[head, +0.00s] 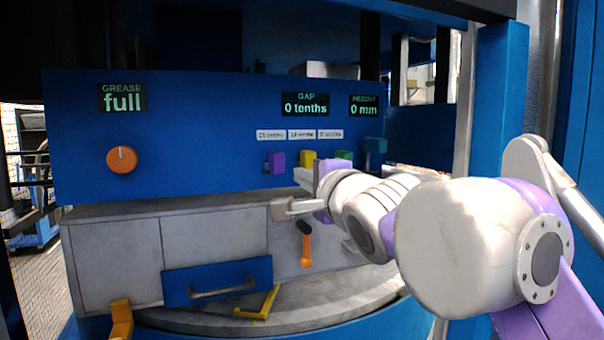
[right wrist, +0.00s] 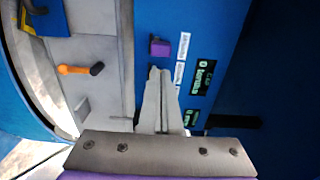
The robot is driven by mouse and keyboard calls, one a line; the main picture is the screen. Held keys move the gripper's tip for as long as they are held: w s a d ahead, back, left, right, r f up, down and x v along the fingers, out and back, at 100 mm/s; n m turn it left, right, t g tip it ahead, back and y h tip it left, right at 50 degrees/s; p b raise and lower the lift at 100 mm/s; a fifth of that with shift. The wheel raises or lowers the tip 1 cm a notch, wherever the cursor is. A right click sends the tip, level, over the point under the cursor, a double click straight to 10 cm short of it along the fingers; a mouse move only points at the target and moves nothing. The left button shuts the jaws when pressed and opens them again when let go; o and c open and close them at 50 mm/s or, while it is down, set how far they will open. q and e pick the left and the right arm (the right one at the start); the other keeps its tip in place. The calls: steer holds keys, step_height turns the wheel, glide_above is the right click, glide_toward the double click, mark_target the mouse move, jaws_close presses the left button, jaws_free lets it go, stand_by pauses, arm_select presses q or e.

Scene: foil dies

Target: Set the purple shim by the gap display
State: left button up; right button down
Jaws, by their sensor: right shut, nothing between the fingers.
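The purple shim (head: 277,161) is a small block on the front of the blue panel, leftmost in a row with a yellow block (head: 307,158) and a green block (head: 343,156). The gap display (head: 305,104) above the row reads 0 tenths. My right gripper (head: 283,209) is shut and empty, below the shim in the head view. In the right wrist view the shut fingertips (right wrist: 159,72) point toward the purple shim (right wrist: 160,47), apart from it in the picture. The yellow and green blocks are hidden there. My left gripper is not in view.
The grease display (head: 122,98) reads full, above an orange knob (head: 121,159). The height display (head: 364,105) reads 0 mm. An orange-handled lever (head: 306,248) hangs below my right gripper. A blue drawer front (head: 217,283) and a yellow angle piece (head: 262,303) are lower down.

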mark_target(278, 164)
steer(key=p+x, duration=0.2)
steer(key=x, duration=0.8)
steer(key=shift+r+p, duration=0.15)
steer(key=shift+p, duration=0.15)
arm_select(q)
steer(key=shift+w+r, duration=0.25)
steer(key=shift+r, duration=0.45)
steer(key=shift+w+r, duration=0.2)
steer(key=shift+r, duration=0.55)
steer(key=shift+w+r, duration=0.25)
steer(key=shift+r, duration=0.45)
arm_select(e)
steer(key=shift+w+a, duration=0.25)
steer(key=shift+w, duration=0.4)
